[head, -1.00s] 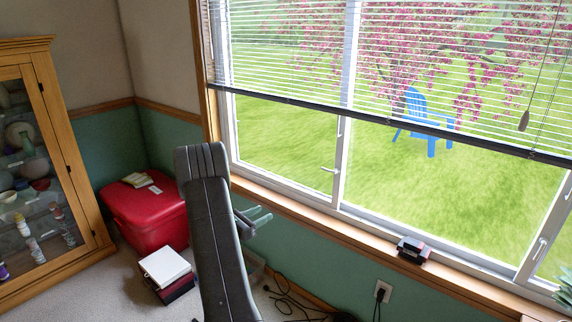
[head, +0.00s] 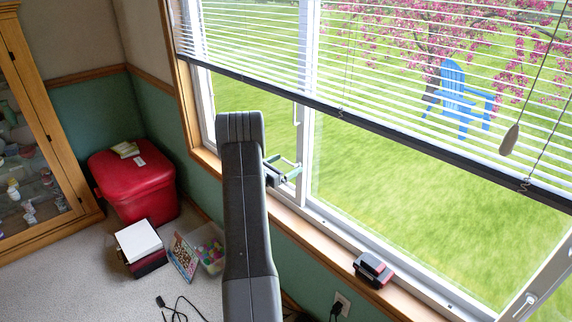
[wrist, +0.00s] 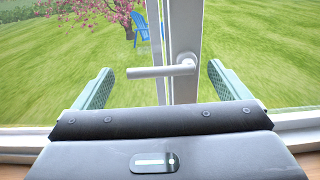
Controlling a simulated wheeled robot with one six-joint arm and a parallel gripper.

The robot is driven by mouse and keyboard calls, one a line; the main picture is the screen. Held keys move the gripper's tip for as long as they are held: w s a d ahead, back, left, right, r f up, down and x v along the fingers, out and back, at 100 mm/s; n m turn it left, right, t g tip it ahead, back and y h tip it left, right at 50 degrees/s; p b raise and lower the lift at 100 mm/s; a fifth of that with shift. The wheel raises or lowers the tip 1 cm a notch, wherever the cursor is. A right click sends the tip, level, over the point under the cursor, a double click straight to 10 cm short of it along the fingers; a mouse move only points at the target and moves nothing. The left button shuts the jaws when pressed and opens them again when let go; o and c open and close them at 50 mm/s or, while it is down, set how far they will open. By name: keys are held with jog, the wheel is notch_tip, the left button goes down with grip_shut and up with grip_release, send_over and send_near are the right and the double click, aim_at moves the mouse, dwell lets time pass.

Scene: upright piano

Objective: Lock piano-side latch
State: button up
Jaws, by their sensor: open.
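A white window latch (wrist: 162,71) sits on the window's middle upright in the wrist view. Its handle points sideways to the left from its pivot, roughly horizontal. In the head view only a small part of this latch (head: 297,115) shows on the upright, above my gripper. My gripper (wrist: 160,78) is open, with one finger to each side of the handle in the wrist view. It does not appear to touch the latch; the depth gap is hard to judge. In the head view my gripper (head: 288,168) is in front of the window, beyond my arm. No piano shows.
A second latch (head: 524,304) is at the lower right. The window sill (head: 325,252) bears a dark red-and-black object (head: 373,270). Blinds (head: 400,110) cover the upper window.

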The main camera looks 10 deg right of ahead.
jog(key=shift+w+d, duration=0.15)
jog(key=shift+d, duration=0.05)
jog(key=c, duration=1.4)
